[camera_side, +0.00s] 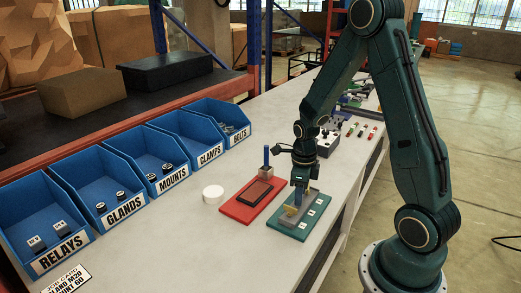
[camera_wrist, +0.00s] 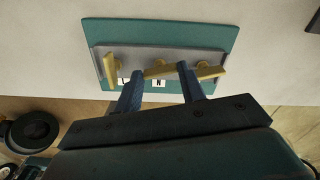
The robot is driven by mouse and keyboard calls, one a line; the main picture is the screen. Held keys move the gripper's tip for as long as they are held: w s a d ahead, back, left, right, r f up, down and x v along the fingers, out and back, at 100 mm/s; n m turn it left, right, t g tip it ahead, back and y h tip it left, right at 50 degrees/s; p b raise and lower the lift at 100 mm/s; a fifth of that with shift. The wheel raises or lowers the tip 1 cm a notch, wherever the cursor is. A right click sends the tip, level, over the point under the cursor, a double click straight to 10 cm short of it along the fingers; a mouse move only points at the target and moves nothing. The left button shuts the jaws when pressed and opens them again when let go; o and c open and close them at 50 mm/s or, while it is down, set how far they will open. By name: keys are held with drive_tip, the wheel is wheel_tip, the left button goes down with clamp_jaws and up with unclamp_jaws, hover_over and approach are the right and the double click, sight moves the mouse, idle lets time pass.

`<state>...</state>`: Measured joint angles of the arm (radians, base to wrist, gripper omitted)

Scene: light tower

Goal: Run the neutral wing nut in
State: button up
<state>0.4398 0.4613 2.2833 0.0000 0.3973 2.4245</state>
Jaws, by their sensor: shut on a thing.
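A teal board (camera_wrist: 230,38) carries a grey plate (camera_wrist: 140,55) with three brass wing nuts in a row. The left wing nut (camera_wrist: 110,68) stands by the label L and the neutral wing nut (camera_wrist: 157,70) is in the middle, by the label N. The right wing nut (camera_wrist: 208,71) is partly behind a finger, and no label shows by it. My gripper (camera_wrist: 160,72) has its two blue fingers either side of the neutral wing nut, shut on its wings. In the side view my gripper (camera_side: 298,200) points down over the teal board (camera_side: 290,232), hiding most of the nuts.
A red tray (camera_side: 237,209) with a dark flat object lies left of the board, near a white round thing (camera_side: 213,194). Blue labelled bins (camera_side: 100,205) line the bench's left side. A control box (camera_side: 328,142) stands farther back.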

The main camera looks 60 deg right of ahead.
drive_tip(key=shift+w, duration=0.1)
drive_tip(key=o, duration=1)
drive_tip(key=shift+r, duration=0.15)
wheel_tip(320, 180, up, 14)
drive_tip(key=shift+f, duration=0.2)
idle(0.4)
